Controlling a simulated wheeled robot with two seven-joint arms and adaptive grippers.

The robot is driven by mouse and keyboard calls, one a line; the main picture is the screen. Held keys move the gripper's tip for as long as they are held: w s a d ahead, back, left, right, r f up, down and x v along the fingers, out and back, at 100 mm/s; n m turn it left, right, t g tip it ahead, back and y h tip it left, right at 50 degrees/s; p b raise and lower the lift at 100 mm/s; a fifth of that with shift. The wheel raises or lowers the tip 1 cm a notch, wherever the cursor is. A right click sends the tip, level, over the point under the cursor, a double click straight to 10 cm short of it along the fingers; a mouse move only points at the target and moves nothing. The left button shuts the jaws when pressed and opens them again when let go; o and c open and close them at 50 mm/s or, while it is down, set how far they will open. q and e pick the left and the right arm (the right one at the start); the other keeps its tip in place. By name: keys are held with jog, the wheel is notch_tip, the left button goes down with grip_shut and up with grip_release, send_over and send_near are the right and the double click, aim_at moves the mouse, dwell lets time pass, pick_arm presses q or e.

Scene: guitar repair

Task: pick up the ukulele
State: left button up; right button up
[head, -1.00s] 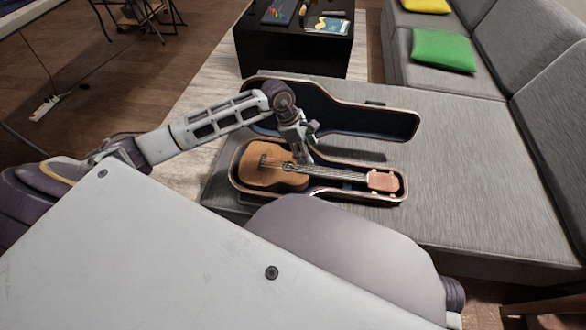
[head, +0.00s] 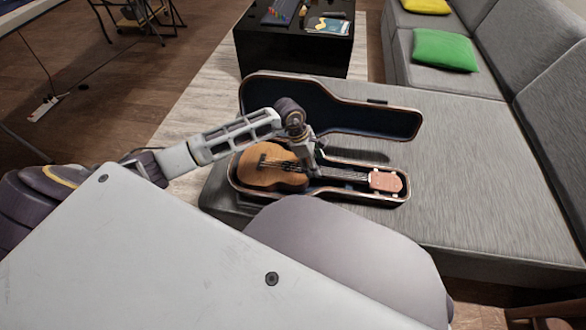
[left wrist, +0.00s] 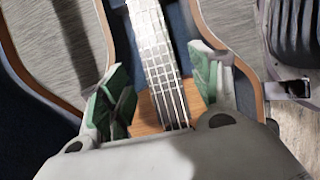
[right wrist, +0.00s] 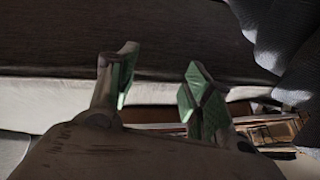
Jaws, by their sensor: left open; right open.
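The ukulele (head: 272,168) lies face up in the lower half of its open case (head: 398,202), on the grey sofa. Its body is at the left and its headstock (head: 386,181) at the right. My left gripper (head: 314,172) is over the neck, near where it meets the body. In the left wrist view, the open left gripper (left wrist: 164,95) has its green-padded fingers on either side of the fretted neck (left wrist: 152,45), with gaps on both sides. My right gripper (right wrist: 158,88) is open and empty in the right wrist view; it is out of the head view.
The case lid (head: 345,118) stands open behind the ukulele. The grey sofa (head: 480,190) has free room to the right of the case. A black table (head: 290,50) with small items is farther back. A green cushion (head: 445,50) lies on the sofa.

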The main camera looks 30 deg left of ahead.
pick_arm(q)
jog(key=shift+d+f, duration=0.2)
jog(key=shift+f, duration=0.35)
jog(key=b+x, duration=0.1)
jog(key=x, duration=0.2)
jog(key=shift+w+d+f+b, duration=0.15)
jog(key=shift+d+f+b, duration=0.1)
jog(key=shift+f+b, duration=0.3)
pick_arm(e)
jog(key=f, duration=0.3)
jog(key=shift+a+f+t, duration=0.3)
jog(key=shift+f+t, duration=0.05)
jog(key=shift+t, duration=0.05)
pick_arm(q)
grip_shut()
pick_arm(e)
jog(key=shift+w, duration=0.1)
